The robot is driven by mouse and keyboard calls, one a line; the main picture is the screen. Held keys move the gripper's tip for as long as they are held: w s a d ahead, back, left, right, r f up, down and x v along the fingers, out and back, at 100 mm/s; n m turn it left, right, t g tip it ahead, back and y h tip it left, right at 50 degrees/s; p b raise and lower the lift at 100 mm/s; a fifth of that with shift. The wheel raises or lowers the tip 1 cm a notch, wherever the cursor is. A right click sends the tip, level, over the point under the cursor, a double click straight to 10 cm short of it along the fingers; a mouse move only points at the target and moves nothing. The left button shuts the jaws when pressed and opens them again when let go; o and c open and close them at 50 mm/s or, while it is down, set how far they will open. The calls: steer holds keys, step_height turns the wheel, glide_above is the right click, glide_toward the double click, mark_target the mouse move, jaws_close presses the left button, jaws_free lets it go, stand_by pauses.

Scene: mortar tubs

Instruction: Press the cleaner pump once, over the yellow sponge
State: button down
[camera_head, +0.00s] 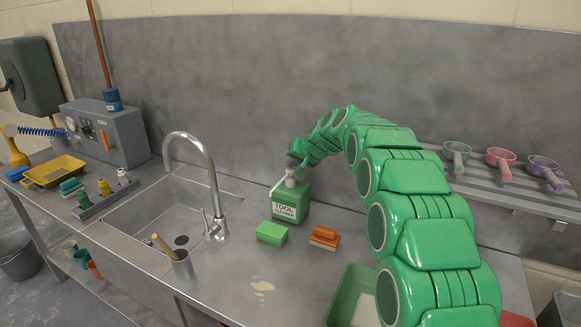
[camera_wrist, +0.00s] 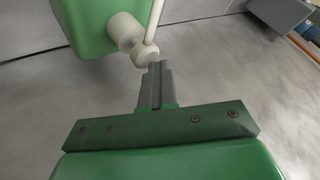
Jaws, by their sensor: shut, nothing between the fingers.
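The green cleaner bottle (camera_head: 289,204), labelled "TOOL CLEANER", stands upright on the counter right of the sink, with a white pump (camera_head: 290,178) on top. My gripper (camera_head: 298,160) is just above the pump, at the end of my green arm. In the wrist view, the closed, empty fingers (camera_wrist: 154,72) point at the white pump head (camera_wrist: 146,54); I cannot tell whether they touch it. The bottle (camera_wrist: 85,25) fills the upper left there. A green sponge-like block (camera_head: 272,233) lies in front of the bottle. I see no clearly yellow sponge.
An orange brush (camera_head: 324,238) lies right of the green block. A green tub (camera_head: 346,296) is at the front right. A rack (camera_head: 500,183) with several scoops is at right.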

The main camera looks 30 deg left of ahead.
stand_by(0.3)
steer(key=shift+r, duration=1.25)
step_height(320, 180, up, 5)
steer(key=shift+r, duration=0.1)
stand_by(0.9)
